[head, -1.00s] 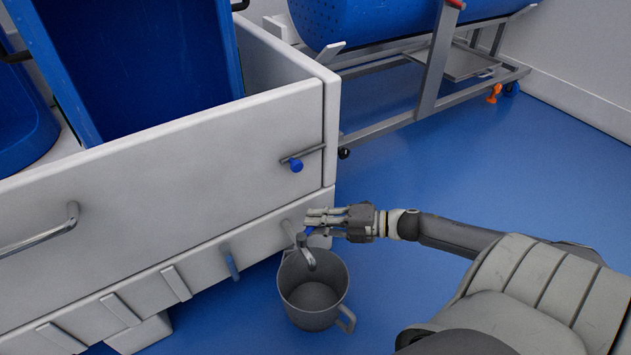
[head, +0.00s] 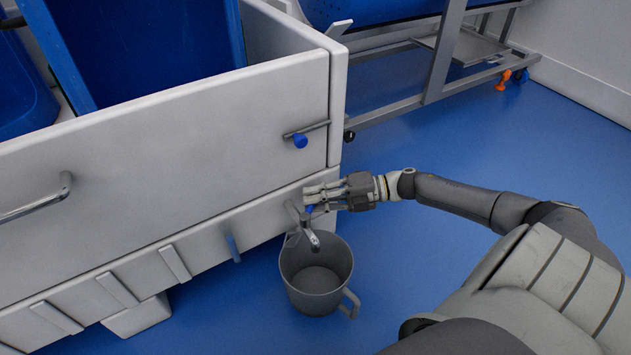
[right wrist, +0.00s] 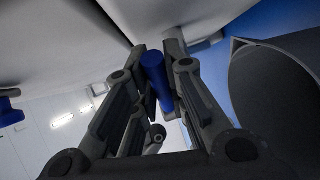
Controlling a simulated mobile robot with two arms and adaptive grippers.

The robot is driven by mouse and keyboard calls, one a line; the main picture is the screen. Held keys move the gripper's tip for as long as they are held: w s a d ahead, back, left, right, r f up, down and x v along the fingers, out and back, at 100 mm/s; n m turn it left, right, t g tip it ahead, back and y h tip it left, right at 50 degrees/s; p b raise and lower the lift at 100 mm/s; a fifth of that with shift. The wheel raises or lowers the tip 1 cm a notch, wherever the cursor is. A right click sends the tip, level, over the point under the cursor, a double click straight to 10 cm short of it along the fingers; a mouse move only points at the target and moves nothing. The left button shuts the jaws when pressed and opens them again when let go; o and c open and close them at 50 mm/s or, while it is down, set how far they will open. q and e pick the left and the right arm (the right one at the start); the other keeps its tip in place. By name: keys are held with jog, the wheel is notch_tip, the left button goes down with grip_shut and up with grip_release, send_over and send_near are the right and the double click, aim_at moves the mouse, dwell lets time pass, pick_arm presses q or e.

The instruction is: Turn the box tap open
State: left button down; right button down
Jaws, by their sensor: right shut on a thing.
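The box tap (head: 311,236) is a grey metal spout low on the front of the white box, near its right corner. Its small blue handle (head: 310,209) shows beside the fingers of my right gripper (head: 318,198). In the right wrist view the blue handle (right wrist: 154,72) stands between the two fingers of my right gripper (right wrist: 155,95), which is shut on it. The fingers partly hide the handle in the head view, so its exact turn is hard to tell. My left gripper is out of view.
A grey jug (head: 316,292) stands under the spout, its handle to the right. The white box (head: 170,160) carries a blue tub (head: 150,50) and, higher up, a latch with a blue knob (head: 300,141). A metal trolley (head: 440,60) stands behind. Blue floor to the right is clear.

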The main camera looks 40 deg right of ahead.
jog(key=c, duration=1.5)
grip_release()
jog(key=shift+o, duration=0.2)
jog(key=shift+d, duration=0.1)
jog(key=v, duration=1.2)
